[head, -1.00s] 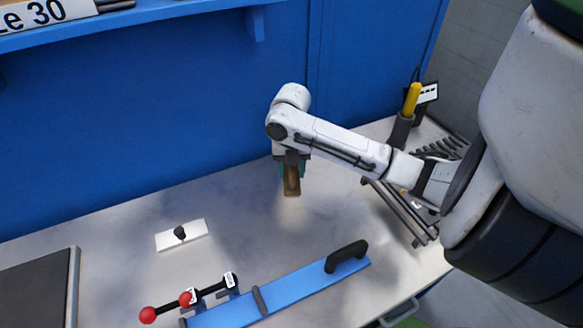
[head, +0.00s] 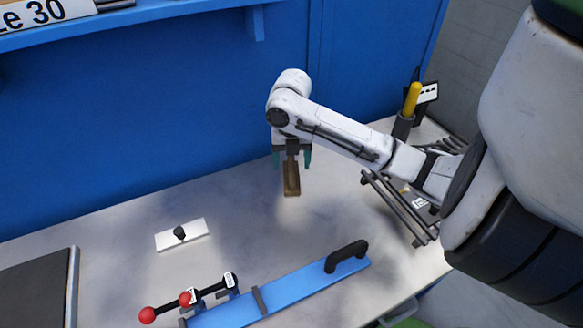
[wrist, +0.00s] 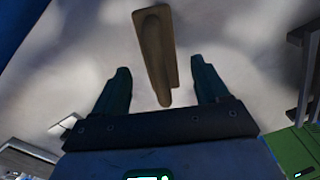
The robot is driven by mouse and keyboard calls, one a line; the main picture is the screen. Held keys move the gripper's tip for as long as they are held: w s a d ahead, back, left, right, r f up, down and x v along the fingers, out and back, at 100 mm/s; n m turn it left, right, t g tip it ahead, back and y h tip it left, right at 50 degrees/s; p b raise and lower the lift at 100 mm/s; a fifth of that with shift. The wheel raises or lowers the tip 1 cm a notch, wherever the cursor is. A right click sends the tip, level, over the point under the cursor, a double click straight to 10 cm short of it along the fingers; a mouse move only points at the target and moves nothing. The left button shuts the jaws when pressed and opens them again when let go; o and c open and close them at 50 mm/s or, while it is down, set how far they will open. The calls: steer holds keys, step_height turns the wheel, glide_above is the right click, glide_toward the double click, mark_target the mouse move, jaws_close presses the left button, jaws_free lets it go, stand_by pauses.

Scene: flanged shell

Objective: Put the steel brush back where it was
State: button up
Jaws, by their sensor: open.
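The brush (head: 291,180), a brown wooden-looking piece, shows just below my gripper (head: 291,160) over the bench. My gripper's two teal fingers are spread, one on each side of the brush's near end, with gaps visible. In the wrist view the brush (wrist: 154,45) extends away from between the open fingers of my gripper (wrist: 160,70), and neither finger touches it. Its bristles are not visible. I cannot tell for sure whether it rests on the bench top.
A white plate with a black knob (head: 180,235), a blue bar with a black handle (head: 300,287) and red-knobbed clamps (head: 186,299) are on the bench (head: 225,205). A dark rack (head: 400,210) and a holder with a yellow-handled tool (head: 411,98) stand right. The blue wall (head: 150,110) is behind.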

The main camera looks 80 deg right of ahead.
step_height(320, 180, up, 9)
steer(key=shift+f, duration=0.1)
stand_by(0.7)
